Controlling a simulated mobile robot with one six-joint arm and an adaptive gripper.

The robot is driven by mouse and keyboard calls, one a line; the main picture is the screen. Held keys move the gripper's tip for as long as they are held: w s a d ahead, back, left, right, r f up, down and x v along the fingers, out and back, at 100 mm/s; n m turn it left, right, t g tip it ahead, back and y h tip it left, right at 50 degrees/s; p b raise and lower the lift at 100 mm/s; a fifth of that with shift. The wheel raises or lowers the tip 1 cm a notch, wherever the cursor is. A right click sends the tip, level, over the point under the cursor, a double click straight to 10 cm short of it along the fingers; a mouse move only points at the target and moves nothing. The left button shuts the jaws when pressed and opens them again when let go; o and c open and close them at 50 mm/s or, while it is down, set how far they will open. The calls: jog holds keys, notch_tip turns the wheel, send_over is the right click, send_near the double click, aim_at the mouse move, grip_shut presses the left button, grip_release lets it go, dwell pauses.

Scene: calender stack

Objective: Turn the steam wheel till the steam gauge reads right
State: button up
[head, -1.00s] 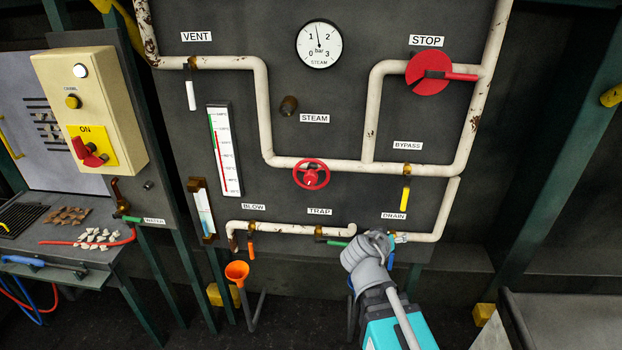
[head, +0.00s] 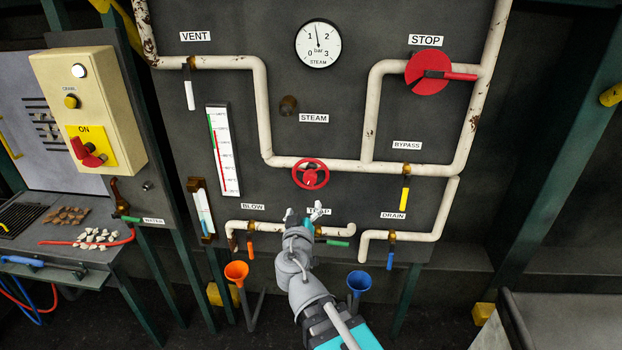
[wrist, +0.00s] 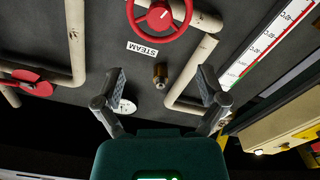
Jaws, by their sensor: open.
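The steam wheel (head: 310,181) is a red handwheel on the lower white pipe, and it stands clear of my gripper. My gripper (head: 303,212) is open and empty, just below the wheel in the head view, in front of the TRAP label. In the wrist view, the wheel (wrist: 160,15) shows at the top edge, beyond the open fingers (wrist: 160,80). The round white steam gauge (head: 318,44) is high on the panel. Its needle points nearly straight up, slightly left, between 1 and 2 bar. In the wrist view the gauge (wrist: 127,106) is partly hidden by a finger.
A brown knob (head: 288,105) sticks out beside the STEAM label. A red STOP handle (head: 428,73) and a yellow bypass lever (head: 405,194) are to the right. A green trap lever (head: 338,243) is close to my gripper. Orange (head: 236,271) and blue (head: 359,282) funnels stand below.

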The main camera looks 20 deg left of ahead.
aim_at(310, 179)
jog(key=shift+w, duration=0.1)
jog(key=shift+x, duration=6.85)
jog(key=shift+d, duration=0.15)
jog(key=shift+r, duration=0.15)
jog(key=c, duration=1.2)
jog(key=shift+o, duration=0.2)
jog(key=shift+d, duration=0.1)
